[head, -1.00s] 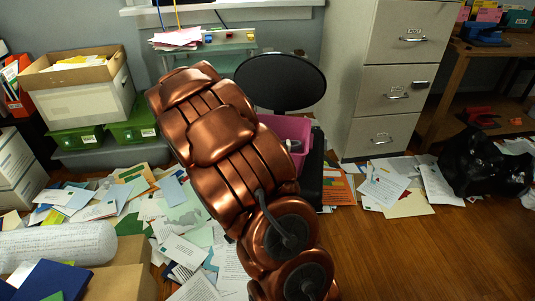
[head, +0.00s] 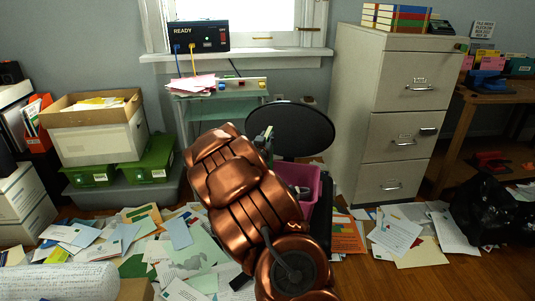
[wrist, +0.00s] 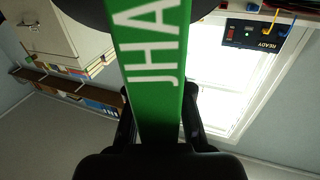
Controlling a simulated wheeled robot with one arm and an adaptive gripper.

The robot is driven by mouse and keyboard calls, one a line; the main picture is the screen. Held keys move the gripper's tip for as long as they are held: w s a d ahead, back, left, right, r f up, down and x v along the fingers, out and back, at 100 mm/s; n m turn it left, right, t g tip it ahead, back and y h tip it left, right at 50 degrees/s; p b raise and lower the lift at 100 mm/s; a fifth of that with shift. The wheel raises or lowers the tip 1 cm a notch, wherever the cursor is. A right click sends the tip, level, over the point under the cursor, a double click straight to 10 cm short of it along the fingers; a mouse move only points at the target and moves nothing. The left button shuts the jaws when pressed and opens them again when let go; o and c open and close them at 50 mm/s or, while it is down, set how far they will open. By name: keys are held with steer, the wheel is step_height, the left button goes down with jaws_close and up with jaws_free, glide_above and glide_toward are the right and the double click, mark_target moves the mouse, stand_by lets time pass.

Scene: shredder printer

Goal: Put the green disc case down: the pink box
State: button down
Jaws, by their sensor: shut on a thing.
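The green disc case (wrist: 150,100), with large white letters, stands out from between the fingers of my gripper (wrist: 158,118) in the wrist view. The gripper is shut on it. In the head view my copper arm hides most of the gripper, and only a small dark and greenish part shows beside the black round lid. The pink box (head: 311,183) stands behind and right of my arm, under the round lid. My arm covers its left part, and something pale shows inside it.
A black round lid (head: 291,131) tilts over the pink box. A grey filing cabinet (head: 350,120) stands to the right, a glass shelf unit (head: 197,118) behind. Green bins (head: 151,163) are at left. Papers litter the floor, with a black bag (head: 490,210) at right.

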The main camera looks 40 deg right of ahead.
step_height(320, 180, down, 4)
steer(key=shift+b, duration=0.35)
steer(key=c, duration=1.1)
jaws_free()
steer(key=shift+o, duration=0.2)
steer(key=shift+a, duration=0.1)
